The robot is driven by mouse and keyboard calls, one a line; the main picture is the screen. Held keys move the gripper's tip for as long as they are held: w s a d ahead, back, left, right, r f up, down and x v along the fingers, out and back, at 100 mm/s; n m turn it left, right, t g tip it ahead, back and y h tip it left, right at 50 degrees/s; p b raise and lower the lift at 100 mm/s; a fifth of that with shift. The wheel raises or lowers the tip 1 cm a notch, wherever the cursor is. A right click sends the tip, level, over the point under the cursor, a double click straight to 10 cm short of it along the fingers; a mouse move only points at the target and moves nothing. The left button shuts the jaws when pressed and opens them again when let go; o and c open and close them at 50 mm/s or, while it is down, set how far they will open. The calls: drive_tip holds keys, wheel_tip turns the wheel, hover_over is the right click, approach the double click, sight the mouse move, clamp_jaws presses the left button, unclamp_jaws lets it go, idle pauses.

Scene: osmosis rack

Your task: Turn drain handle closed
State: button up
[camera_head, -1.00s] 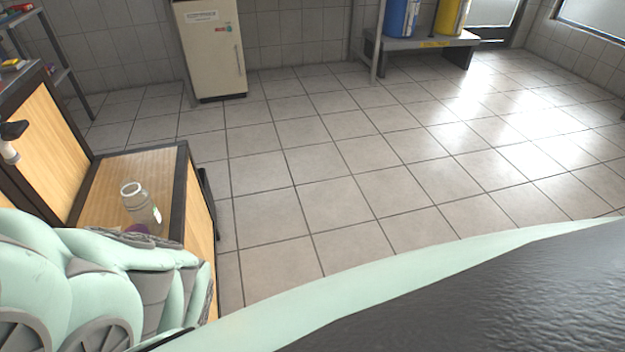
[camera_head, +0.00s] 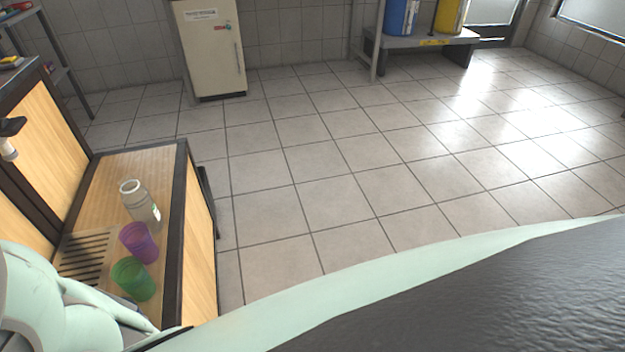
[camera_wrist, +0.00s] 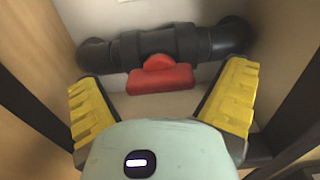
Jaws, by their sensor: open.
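The drain handle (camera_wrist: 160,79) is a red valve lever on a black horizontal pipe (camera_wrist: 205,42), seen in the wrist view at upper middle. Its wide red bar lies level, parallel to the pipe, below the round hub. My gripper (camera_wrist: 165,92) is open, with a yellow-padded finger to the left and to the right of the handle in the picture. No finger visibly touches the handle. In the head view the handle and the gripper are not visible; only part of my pale green arm shows at lower left.
The pipe sits in a recess with wooden walls and dark frame bars on both sides. In the head view, a wooden rack (camera_head: 198,225) holds a clear bottle (camera_head: 138,203), a purple cup (camera_head: 139,242) and a green cup (camera_head: 133,279) near a slotted drain (camera_head: 85,257). The tiled floor is clear.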

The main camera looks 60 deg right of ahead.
drive_tip(key=shift+a, duration=0.1)
drive_tip(key=shift+c, duration=0.2)
drive_tip(key=c, duration=1.2)
